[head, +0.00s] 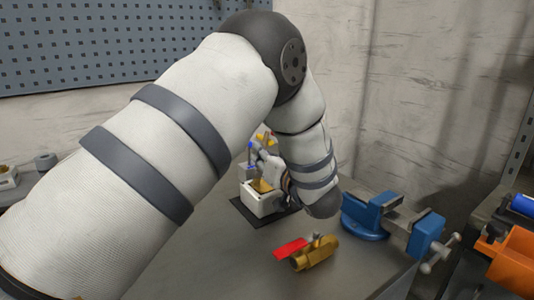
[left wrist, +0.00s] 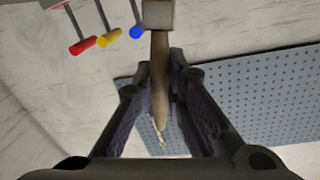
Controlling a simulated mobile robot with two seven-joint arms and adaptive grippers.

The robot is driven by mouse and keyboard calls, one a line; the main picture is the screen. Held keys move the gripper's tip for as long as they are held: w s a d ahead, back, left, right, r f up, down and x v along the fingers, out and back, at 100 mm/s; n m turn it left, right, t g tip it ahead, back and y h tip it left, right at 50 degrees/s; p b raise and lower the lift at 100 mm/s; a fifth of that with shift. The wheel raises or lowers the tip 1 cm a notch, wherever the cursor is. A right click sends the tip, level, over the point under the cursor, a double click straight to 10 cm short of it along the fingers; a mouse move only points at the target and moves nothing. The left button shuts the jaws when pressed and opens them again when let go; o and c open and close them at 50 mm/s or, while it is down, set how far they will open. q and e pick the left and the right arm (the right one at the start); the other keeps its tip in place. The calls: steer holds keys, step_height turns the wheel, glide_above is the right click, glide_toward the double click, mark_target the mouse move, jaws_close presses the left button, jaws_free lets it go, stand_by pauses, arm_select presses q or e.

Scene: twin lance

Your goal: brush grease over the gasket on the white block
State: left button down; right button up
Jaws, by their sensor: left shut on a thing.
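The white block (head: 262,203) stands on a dark mat (head: 240,211) on the grey bench in the head view. In the left wrist view my left gripper (left wrist: 155,85) is shut on a brush with a brown wooden handle (left wrist: 160,60) and a pale grey collar (left wrist: 157,15). A golden-tan patch (head: 262,186) shows at the block's top; I cannot tell whether it is bristles or gasket. My right gripper is out of view.
A brass valve with a red lever (head: 291,248) lies in front of the block. A blue vise (head: 370,215) stands to the right, and an orange crate (head: 512,262) is at the far right. Red, yellow and blue handles (left wrist: 110,38) show behind.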

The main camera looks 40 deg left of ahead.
arm_select(q)
steer(key=shift+w+d+f, duration=0.1)
steer(key=shift+w, duration=0.35)
steer(key=shift+w+d+b, duration=0.2)
steer(key=shift+w+b, duration=0.05)
steer(key=shift+w, duration=0.45)
steer(key=shift+w+d+b, duration=0.2)
steer(key=shift+w+b, duration=0.1)
steer(key=shift+w, duration=0.35)
steer(key=shift+w+d+b, duration=0.2)
steer(key=shift+w+b, duration=0.05)
steer(key=shift+w, duration=0.45)
step_height(320, 180, up, 7)
steer(key=p, duration=0.1)
steer(key=shift+p, duration=0.3)
steer(key=shift+s, duration=0.1)
